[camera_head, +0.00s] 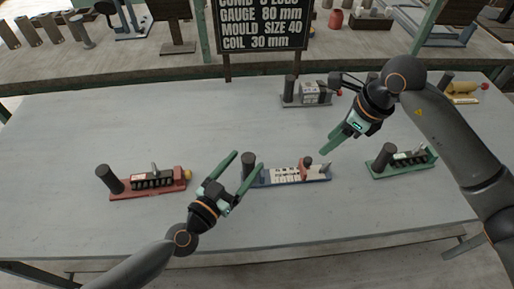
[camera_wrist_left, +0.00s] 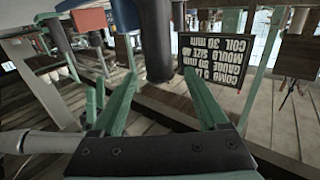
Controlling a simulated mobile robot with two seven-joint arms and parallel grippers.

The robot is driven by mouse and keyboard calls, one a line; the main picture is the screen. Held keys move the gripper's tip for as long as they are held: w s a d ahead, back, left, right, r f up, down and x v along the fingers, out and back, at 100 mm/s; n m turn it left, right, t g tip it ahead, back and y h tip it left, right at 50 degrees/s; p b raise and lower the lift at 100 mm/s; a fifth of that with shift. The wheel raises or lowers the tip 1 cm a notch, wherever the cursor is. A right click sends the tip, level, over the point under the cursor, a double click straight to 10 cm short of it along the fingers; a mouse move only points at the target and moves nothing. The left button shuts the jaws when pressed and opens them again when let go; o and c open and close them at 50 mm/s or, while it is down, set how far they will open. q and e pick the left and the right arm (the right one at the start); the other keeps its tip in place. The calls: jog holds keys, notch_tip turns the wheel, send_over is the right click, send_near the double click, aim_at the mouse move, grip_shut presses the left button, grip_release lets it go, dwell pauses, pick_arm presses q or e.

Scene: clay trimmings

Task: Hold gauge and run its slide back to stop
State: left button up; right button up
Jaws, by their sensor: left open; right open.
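The blue-based gauge (camera_head: 290,175) lies mid-table, with a black upright post (camera_head: 249,161) at its left end, a pale marked scale, and a reddish slide (camera_head: 306,167) near its right end. My left gripper (camera_head: 249,158) is open, its fingers on either side of the post in the head view. The left wrist view shows a dark cylinder (camera_wrist_left: 155,40) beyond and between the open fingers (camera_wrist_left: 158,82); contact is not visible. My right gripper (camera_head: 330,145) is open and empty, above and right of the slide; its fingers overlap in view.
A red-based device (camera_head: 150,190) lies left, a green-based one (camera_head: 402,164) right, a grey one (camera_head: 307,99) and a yellow one (camera_head: 461,92) behind. A sign (camera_head: 262,22) reading "GAUGE 80 mm" stands at the back edge.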

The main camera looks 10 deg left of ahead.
aim_at(308, 159)
pick_arm(q)
jog(key=x, duration=0.6)
grip_shut()
dwell(0.6)
pick_arm(e)
jog(key=shift+o, duration=0.7)
jog(key=shift+s+d+r, duration=0.1)
jog(key=shift+d+r, duration=0.05)
jog(key=shift+r, duration=0.1)
jog(key=shift+m+t, duration=0.4)
jog(key=shift+m, duration=0.3)
jog(key=x, duration=1)
jog(key=shift+s+a+f, duration=0.1)
jog(key=shift+s+a, duration=0.1)
jog(key=shift+s, duration=0.05)
